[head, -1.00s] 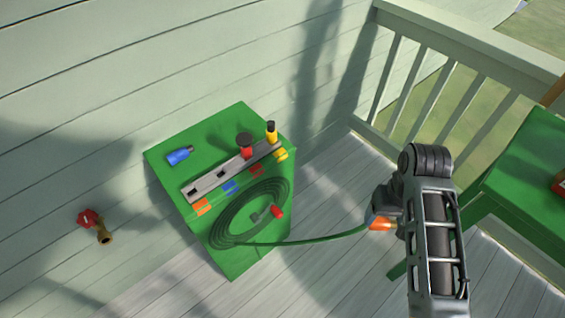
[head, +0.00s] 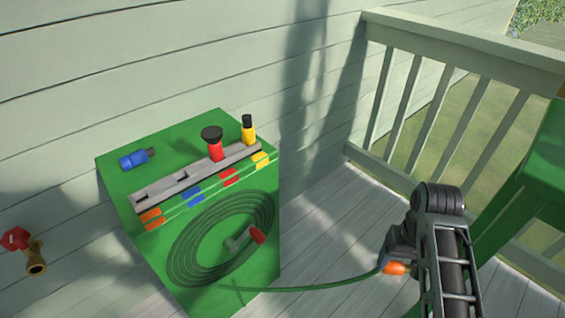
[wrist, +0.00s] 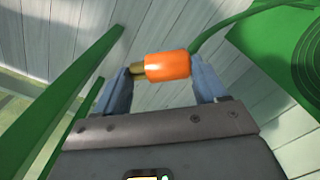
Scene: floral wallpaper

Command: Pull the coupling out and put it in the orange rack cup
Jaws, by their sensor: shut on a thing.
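The orange coupling (head: 397,268) has a brass end, seen clearly in the wrist view (wrist: 168,66). My gripper (wrist: 163,72) is shut on it, one finger at each end. A green hose (head: 310,289) runs from the coupling to the green box. The grey rack (head: 160,191) lies along the box's top edge. The rack place above the orange label (head: 152,219) at its left end looks empty. My gripper is well to the right of the rack, in front of the railing. The finger tips are mostly hidden in the head view.
The rack also holds a red piece (head: 215,151) and a yellow piece (head: 249,134). A blue piece (head: 134,161) lies on the green box (head: 262,225) behind it. A brass tap (head: 36,262) is on the left wall. A green table (head: 545,160) stands at right.

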